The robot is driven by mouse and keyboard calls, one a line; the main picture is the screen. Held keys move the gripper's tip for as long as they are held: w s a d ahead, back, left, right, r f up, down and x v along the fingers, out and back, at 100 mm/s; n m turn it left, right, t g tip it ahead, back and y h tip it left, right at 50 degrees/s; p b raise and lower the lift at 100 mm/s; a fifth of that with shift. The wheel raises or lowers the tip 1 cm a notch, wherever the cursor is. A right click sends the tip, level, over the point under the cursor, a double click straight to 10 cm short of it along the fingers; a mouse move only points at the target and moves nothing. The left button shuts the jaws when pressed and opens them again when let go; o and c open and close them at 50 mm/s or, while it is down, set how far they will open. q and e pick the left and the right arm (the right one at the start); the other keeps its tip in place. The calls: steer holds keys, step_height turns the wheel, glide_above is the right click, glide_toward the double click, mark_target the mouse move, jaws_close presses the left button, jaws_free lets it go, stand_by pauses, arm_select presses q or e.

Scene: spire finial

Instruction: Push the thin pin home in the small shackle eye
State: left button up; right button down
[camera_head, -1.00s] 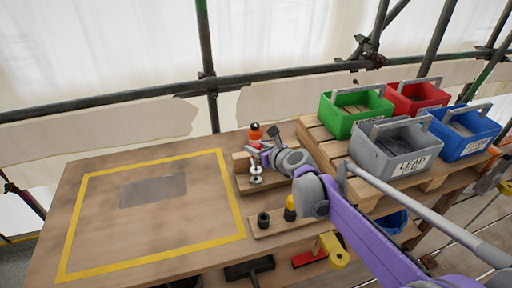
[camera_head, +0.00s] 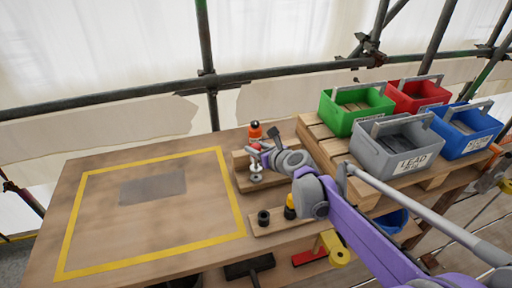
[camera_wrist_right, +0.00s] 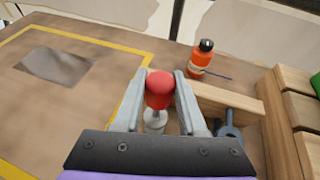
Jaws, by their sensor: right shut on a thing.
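My right gripper (camera_wrist_right: 156,108) is shut on a red-knobbed piece (camera_wrist_right: 159,90); the round red top sits between the two fingers. A pale, disc-shaped part (camera_wrist_right: 155,120) shows just below the knob, and in the head view a pale spool-like part (camera_head: 257,173) shows under my right gripper (camera_head: 258,160). A dark blue-grey fitting with an eye-like shape (camera_wrist_right: 229,131) stands right of the fingers; I cannot tell whether it is the small shackle. The thin pin and its seating in the eye cannot be made out. My left gripper is not in view.
An orange bottle (camera_wrist_right: 202,58) stands behind the wooden block (camera_wrist_right: 228,102). A rack with a black and a yellow-topped piece (camera_head: 283,219) is at the bench's front. Green, red, grey and blue bins stand on a pallet (camera_head: 318,136) at right.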

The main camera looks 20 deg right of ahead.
mark_target(256, 167)
steer(key=shift+f+b, duration=1.75)
steer(key=shift+f, duration=1)
steer(key=shift+c, duration=2)
jaws_free()
steer(key=shift+s, duration=0.1)
steer(key=p+v, duration=0.1)
steer(key=v, duration=0.9)
steer(key=shift+s+r+p, duration=0.2)
steer(key=shift+s+p, duration=0.05)
steer(key=shift+p, duration=0.05)
